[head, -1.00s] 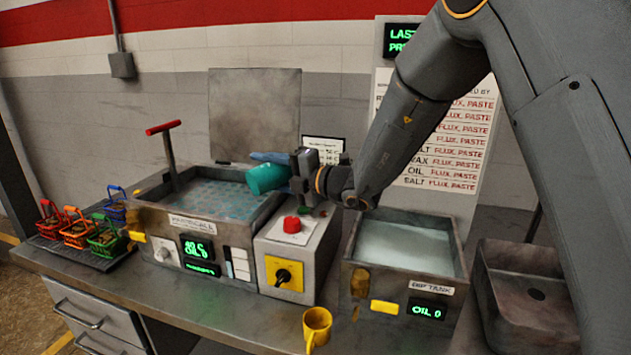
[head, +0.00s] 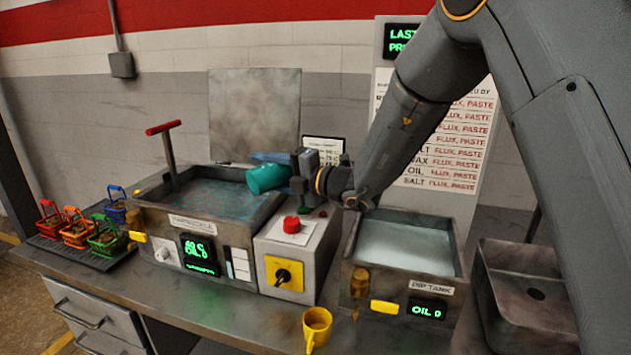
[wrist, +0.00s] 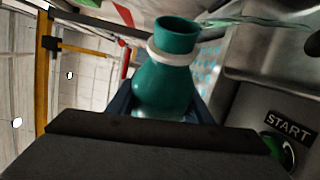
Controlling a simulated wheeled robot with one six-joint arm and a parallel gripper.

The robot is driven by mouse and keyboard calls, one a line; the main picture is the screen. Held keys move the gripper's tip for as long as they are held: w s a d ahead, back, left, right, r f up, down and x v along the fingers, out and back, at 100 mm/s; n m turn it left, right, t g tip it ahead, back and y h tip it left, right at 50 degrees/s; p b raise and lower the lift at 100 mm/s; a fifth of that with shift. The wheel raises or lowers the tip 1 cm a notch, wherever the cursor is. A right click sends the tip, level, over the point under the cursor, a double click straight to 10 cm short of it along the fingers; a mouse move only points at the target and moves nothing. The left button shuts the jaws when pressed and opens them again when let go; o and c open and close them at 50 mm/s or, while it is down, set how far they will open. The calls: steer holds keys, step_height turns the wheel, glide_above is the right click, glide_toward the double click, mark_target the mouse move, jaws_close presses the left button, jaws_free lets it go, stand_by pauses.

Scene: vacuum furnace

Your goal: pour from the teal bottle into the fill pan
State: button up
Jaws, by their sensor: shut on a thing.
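The teal bottle (head: 266,178) lies tilted nearly on its side, its mouth to the left over the right part of the left open tank (head: 150,216). No label reading "fill pan" is legible; this tank lies under the bottle's mouth. It holds a murky blue-grey surface with brownish patches. My gripper (head: 292,175) is shut on the bottle, above the control box. In the wrist view the bottle (wrist: 165,85) sits between my fingers, with a pale ring at its neck.
A control box (head: 318,262) with a red button and yellow switch stands right of the tank. The dip tank (head: 455,285) and a sink (head: 530,310) are farther right. A yellow mug (head: 317,325) stands at the front edge. Several small baskets (head: 78,232) stand left.

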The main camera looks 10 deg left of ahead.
steer(key=n, duration=0.1)
steer(key=n+h, duration=0.1)
steer(key=r+n, duration=0.1)
steer(key=shift+s+a, duration=0.25)
steer(key=shift+s, duration=0.15)
steer(key=shift+w+d+n+h, duration=0.5)
steer(key=shift+n+h, duration=0.3)
steer(key=shift+n, duration=0.3)
steer(key=shift+w+r, duration=0.1)
stand_by(0.8)
steer(key=n+b, duration=0.1)
steer(key=n+t+h+b, duration=0.1)
steer(key=b, duration=0.1)
steer(key=n+h+b, duration=0.1)
steer(key=n+b, duration=0.1)
steer(key=shift+w+d+t, duration=0.15)
steer(key=shift+w+t, duration=0.1)
steer(key=shift+t, duration=0.15)
steer(key=n+h+b, duration=0.1)
steer(key=b, duration=0.4)
steer(key=shift+n+t+b, duration=0.3)
steer(key=shift+n+t, duration=0.1)
steer(key=shift+w+d+f+n+t+h+b, duration=0.2)
steer(key=shift+n+t+h+b, duration=0.3)
steer(key=shift+b, duration=1.2)
